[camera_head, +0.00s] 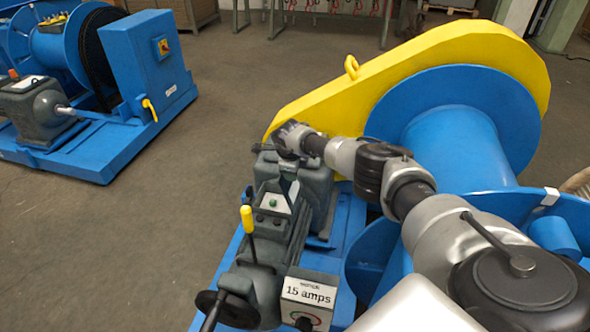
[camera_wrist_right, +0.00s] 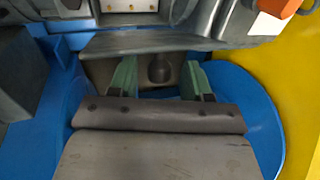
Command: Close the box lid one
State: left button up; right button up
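In the head view, a dark grey box-like casing (camera_head: 268,215) stands on the blue frame of the near machine. I cannot tell for sure which part is the lid. In the right wrist view a dark grey plate edge (camera_wrist_right: 150,42) runs across, just beyond my right gripper (camera_wrist_right: 160,80). Its two green fingers are spread apart, and a grey-brown surface with a dark round spot (camera_wrist_right: 160,70) shows between them. I cannot tell whether the fingers touch it. In the head view my right arm reaches to the casing's far end; its fingertips are hidden there. My left gripper is not in view.
A yellow guard (camera_head: 335,95) and a large blue drum (camera_head: 455,130) stand beside my right arm. A yellow-tipped lever (camera_head: 247,218) and a "15 amps" sign (camera_head: 308,292) are near the front. Another blue machine (camera_head: 95,90) is at the left, with clear floor between.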

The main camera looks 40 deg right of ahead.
jog(key=shift+s+d+f, duration=0.1)
jog(key=shift+s+d, duration=0.05)
jog(key=shift+s+r, duration=0.1)
jog(key=shift+r, duration=0.35)
jog(key=p+v, duration=0.2)
jog(key=v, duration=0.8)
jog(key=shift+c, duration=0.5)
